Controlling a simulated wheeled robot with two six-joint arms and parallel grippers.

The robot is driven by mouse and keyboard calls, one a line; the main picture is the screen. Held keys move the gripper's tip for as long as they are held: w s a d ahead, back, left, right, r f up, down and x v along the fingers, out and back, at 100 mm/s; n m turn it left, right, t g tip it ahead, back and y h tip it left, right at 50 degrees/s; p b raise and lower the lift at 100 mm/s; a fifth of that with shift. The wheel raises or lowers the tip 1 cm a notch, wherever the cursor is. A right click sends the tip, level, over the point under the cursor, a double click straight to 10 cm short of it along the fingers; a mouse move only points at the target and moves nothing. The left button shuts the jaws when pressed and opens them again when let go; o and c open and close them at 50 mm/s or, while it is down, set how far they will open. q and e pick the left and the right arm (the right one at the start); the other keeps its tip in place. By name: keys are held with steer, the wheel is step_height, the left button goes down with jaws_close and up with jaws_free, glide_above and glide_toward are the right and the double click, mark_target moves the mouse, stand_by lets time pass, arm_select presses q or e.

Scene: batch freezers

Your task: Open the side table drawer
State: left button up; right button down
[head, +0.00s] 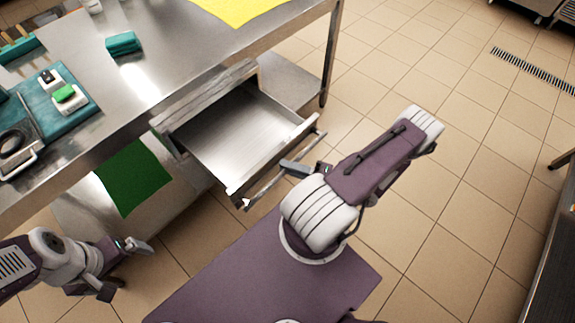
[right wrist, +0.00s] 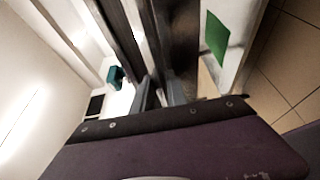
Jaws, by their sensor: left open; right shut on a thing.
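The side table drawer (head: 240,140) is pulled well out from under the steel table top, and its metal inside looks empty. Its bar handle (head: 265,187) runs along the drawer front. My right gripper (head: 297,168) is at the middle of the handle and shut on it. In the right wrist view the fingers (right wrist: 150,95) are partly hidden by the gripper body, and their contact with the bar is hard to see. My left gripper (head: 138,246) is open and empty, low at the left, beside the table and apart from the drawer.
A green sheet (head: 132,178) lies on the lower shelf. Tiled floor (head: 440,190) is clear to the right.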

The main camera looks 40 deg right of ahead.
steer(key=c, duration=1.3)
jaws_free()
steer(key=shift+s+d, duration=0.1)
steer(key=v, duration=0.8)
steer(key=shift+s+d+p, duration=0.15)
steer(key=shift+s+p, duration=0.25)
